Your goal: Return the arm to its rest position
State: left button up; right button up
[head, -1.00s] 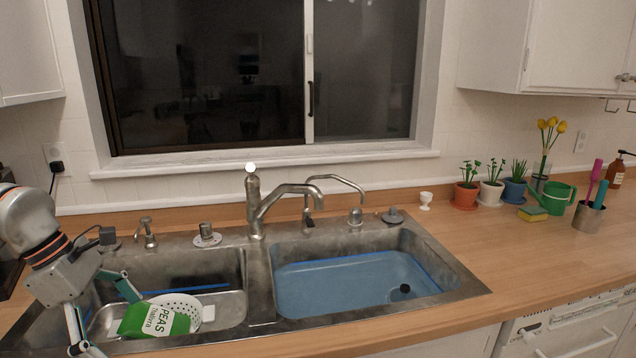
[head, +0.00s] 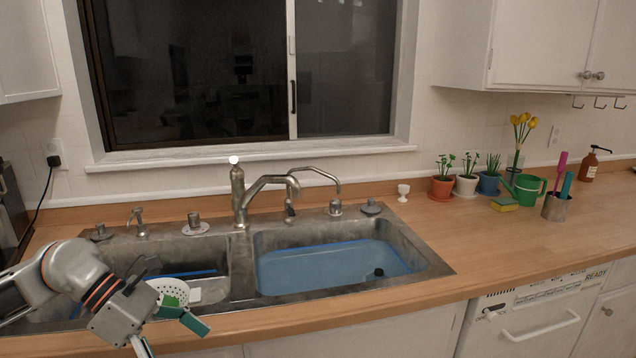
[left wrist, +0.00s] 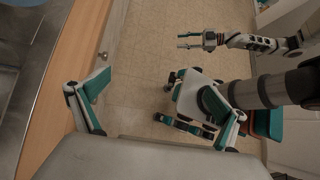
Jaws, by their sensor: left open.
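My left gripper (head: 170,336) is open and empty in the head view, in front of the left sink basin and over the counter's front edge. In the left wrist view its two fingers (left wrist: 165,100) are spread wide, with only floor and my own body between them. My right gripper (left wrist: 190,41) shows at the top of the left wrist view, its two fingers apart with nothing between them.
The right basin (head: 330,268) holds bluish water and a small dark object. Potted plants (head: 442,187), a green watering can (head: 529,187) and a utensil cup (head: 556,207) stand at the back right.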

pick_arm(q)
jog(key=s+d+r+n+t+h, duration=0.15)
jog(key=d+n+t+h, duration=0.35)
jog(key=d+n+h, duration=0.85)
jog(key=w+a+f+n+t+y, duration=0.1)
jog(key=a+f+n+t+y, duration=0.2)
jog(key=f+n+t+y, duration=0.55)
jog(key=w+a+f+n+t+y, duration=0.1)
jog(key=a+f+n+t+y, duration=0.25)
jog(key=f+n+y, duration=0.9)
jog(key=s+a+f+n+g, duration=0.3)
jog(key=s+f+n, duration=0.3)
jog(key=s+a+f+n+g+h, duration=0.1)
jog(key=s+a+f+n+g, duration=0.1)
jog(key=s+f+n, duration=0.4)
jog(key=shift+s+a+f+g, duration=0.4)
jog(key=shift+s+f, duration=0.3)
jog(key=shift+f, duration=0.1)
